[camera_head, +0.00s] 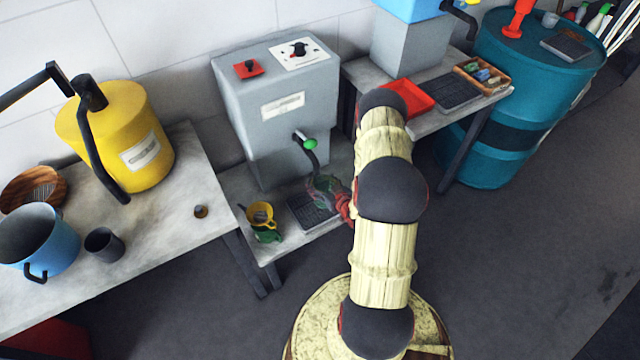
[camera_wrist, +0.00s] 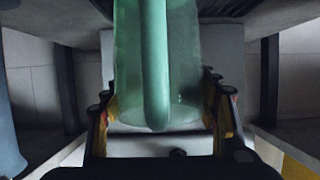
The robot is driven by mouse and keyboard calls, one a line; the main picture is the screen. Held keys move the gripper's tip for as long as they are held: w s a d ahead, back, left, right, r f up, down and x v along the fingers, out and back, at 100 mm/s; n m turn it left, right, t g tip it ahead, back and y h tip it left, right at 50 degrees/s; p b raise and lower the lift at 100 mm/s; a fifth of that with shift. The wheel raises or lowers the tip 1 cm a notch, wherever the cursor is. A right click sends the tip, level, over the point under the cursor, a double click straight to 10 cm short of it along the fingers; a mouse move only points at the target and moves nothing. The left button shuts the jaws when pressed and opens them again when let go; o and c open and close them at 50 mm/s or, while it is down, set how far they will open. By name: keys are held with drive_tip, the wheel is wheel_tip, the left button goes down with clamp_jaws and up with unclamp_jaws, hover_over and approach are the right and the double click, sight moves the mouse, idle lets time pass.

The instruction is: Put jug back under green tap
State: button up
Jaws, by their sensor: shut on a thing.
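A translucent, greenish jug (camera_wrist: 185,60) fills the middle of the wrist view, its green handle (camera_wrist: 155,70) towards the camera. My gripper (camera_wrist: 165,118) is shut on the jug, one finger on each side. In the head view the jug (camera_head: 325,190) looks clear and small, just left of my gripper (camera_head: 343,206). The green tap (camera_head: 309,143) sticks out of the grey tank (camera_head: 270,125). The jug is below the tap's spout and over or on the dark drip grille (camera_head: 308,212). I cannot tell whether it touches the grille.
A yellow cup (camera_head: 260,214) and a green one (camera_head: 266,236) stand left of the grille. My arm hides the shelf's right end. A red tray (camera_head: 412,97) lies on the right bench. A yellow urn (camera_head: 120,135) and blue pot (camera_head: 40,240) stand on the left table.

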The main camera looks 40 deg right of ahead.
drive_tip(key=shift+r, duration=0.1)
drive_tip(key=o, duration=1.8)
drive_tip(key=shift+r, duration=0.15)
drive_tip(key=p+v, duration=0.3)
drive_tip(key=v, duration=0.8)
drive_tip(key=shift+s, duration=0.15)
drive_tip(key=shift+s+a+p, duration=0.15)
drive_tip(key=shift+s+p, duration=0.15)
